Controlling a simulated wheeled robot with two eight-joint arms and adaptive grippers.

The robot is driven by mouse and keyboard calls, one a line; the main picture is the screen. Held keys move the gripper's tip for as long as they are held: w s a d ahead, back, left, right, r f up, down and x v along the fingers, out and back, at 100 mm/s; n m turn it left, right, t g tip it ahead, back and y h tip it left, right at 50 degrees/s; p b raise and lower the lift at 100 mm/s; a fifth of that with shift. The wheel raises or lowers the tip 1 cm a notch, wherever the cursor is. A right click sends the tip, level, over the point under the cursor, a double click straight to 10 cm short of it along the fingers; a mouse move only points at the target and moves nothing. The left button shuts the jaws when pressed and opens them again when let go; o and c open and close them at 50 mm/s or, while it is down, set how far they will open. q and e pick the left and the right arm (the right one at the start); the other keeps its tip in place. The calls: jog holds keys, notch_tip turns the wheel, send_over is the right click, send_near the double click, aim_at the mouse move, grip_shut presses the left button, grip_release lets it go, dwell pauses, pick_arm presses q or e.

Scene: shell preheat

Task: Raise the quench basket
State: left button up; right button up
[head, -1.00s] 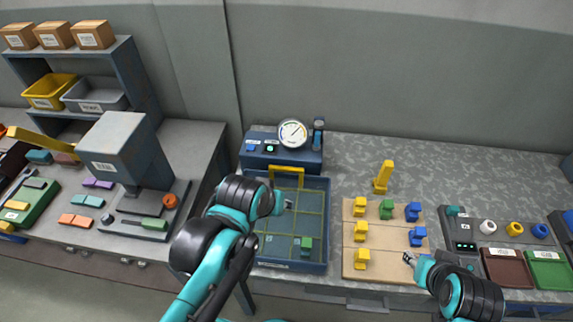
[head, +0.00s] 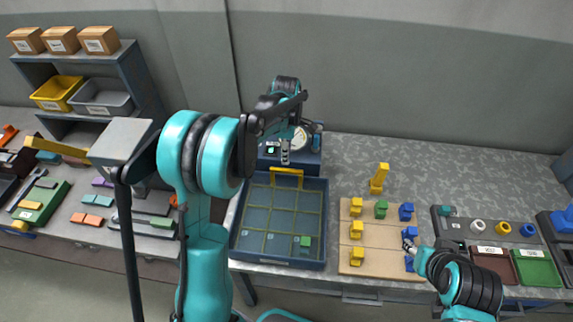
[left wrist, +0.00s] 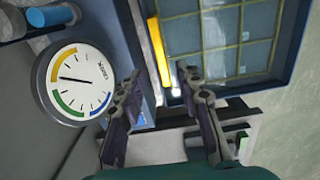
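The quench basket (head: 268,221) is a grid with yellow lines sitting down inside a blue tank (head: 325,215). Its yellow handle (head: 287,171) stands up at the back edge. A green block (head: 305,241) lies in one front cell. My left gripper (head: 285,152) is just behind and above the handle in the head view. In the left wrist view, its fingers (left wrist: 158,76) are apart and empty, with the yellow handle (left wrist: 157,45) ahead of the gap, not between them. My right gripper (head: 408,245) is small at the right edge of the wooden board; its fingers are unclear.
A round gauge (left wrist: 80,85) stands close beside my left gripper, on a blue control box (head: 270,155) behind the tank. The wooden board (head: 375,240) holds several yellow, green and blue pieces. A yellow post (head: 379,178) stands behind it. The table at the back right is clear.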

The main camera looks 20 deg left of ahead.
aim_at(287, 170)
pick_arm(q)
notch_tip(287, 170, down, 8)
jog(key=shift+r+b, duration=0.15)
jog(key=shift+b, duration=0.7)
grip_shut()
